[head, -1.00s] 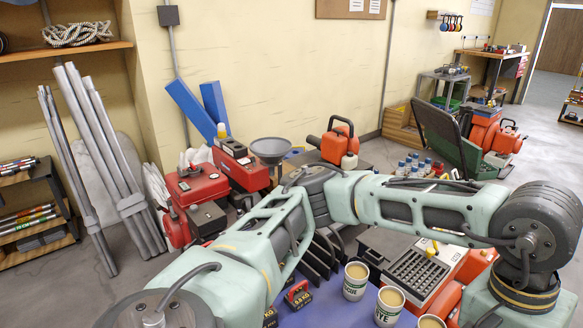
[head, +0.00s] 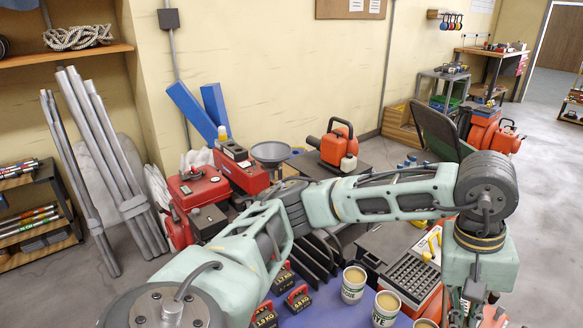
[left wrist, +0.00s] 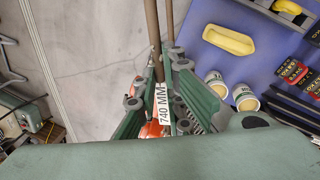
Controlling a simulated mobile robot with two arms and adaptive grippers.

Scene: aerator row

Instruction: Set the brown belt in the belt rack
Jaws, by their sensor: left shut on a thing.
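The brown belt (left wrist: 152,32) shows in the left wrist view as two brown strands running up from my left gripper (left wrist: 163,72), with a white "740 MM" tag (left wrist: 163,103). The green fingers are shut on it, over the grey floor beside the blue mat. In the head view my left gripper (head: 466,306) is at the bottom edge, partly cut off; the belt cannot be made out there. The belt rack seems to be the row of black upright dividers (head: 318,258), partly hidden behind my left arm; it is left of the gripper. My right gripper is not in view.
Cups (head: 353,284) and red-handled weights (head: 299,298) stand on the blue mat (head: 322,312) near the rack. A yellow tray (left wrist: 229,39) lies on the mat. Red machines (head: 197,190) stand behind. Open floor (head: 540,190) lies at the right.

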